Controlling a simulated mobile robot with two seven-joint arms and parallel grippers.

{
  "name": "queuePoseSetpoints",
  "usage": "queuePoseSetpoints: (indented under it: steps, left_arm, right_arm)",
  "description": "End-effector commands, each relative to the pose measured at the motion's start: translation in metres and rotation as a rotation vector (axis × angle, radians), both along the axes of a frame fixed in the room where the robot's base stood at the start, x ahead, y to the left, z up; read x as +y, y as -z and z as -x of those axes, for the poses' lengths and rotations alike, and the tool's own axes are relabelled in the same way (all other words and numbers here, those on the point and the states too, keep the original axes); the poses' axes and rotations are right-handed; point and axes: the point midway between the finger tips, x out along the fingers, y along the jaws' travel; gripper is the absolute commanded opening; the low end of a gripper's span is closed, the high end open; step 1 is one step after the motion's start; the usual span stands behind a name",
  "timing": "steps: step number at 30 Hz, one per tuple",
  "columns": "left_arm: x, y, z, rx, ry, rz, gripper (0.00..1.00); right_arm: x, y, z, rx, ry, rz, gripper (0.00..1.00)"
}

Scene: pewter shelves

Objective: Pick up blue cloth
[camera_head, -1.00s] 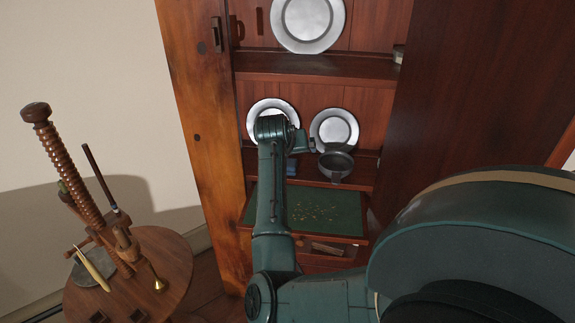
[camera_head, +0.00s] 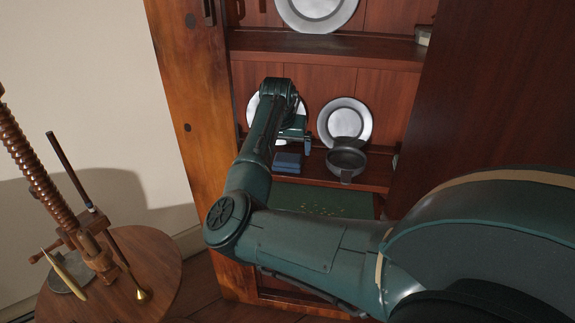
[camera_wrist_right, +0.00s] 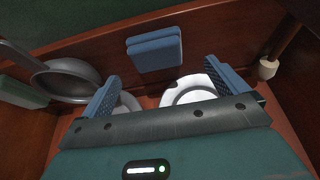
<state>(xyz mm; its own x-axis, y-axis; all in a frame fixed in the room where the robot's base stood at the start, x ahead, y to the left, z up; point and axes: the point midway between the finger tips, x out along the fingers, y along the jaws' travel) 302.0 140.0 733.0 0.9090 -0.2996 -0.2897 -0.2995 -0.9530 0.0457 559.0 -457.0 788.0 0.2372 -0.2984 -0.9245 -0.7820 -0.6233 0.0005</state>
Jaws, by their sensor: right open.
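The blue cloth (camera_head: 287,161) lies folded in a flat stack on the cupboard's lower shelf, in front of the left plate. My right gripper (camera_head: 295,142) is just above and behind it in the head view, partly hidden by its own wrist. In the right wrist view the gripper (camera_wrist_right: 161,70) is open, its two blue-padded fingers wide apart with nothing between them. The cloth (camera_wrist_right: 154,48) shows there beyond the fingertips, between the two fingers' lines, apart from them. My left gripper is not in view.
A grey pan (camera_head: 345,160) stands right of the cloth on the same shelf (camera_head: 372,178). A pewter plate (camera_head: 345,120) leans behind it. A green panel (camera_head: 320,202) is below the shelf. A round wooden table (camera_head: 150,262) with a screw press stands at left.

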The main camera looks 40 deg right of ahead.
Motion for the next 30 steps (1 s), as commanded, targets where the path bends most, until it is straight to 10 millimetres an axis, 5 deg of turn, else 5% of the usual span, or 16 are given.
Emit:
queuePoseSetpoints:
  steps: [13, 23, 30]
  left_arm:
    - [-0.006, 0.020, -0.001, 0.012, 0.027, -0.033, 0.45]
    - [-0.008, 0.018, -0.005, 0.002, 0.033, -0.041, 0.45]
    - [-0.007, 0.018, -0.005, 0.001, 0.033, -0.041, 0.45]
  right_arm:
    - [-0.016, 0.049, -0.007, 0.000, -0.001, 0.000, 0.98]
    - [-0.018, 0.054, -0.009, -0.001, 0.000, 0.000, 0.98]
    - [-0.018, 0.054, -0.009, -0.001, 0.000, 0.000, 0.79]
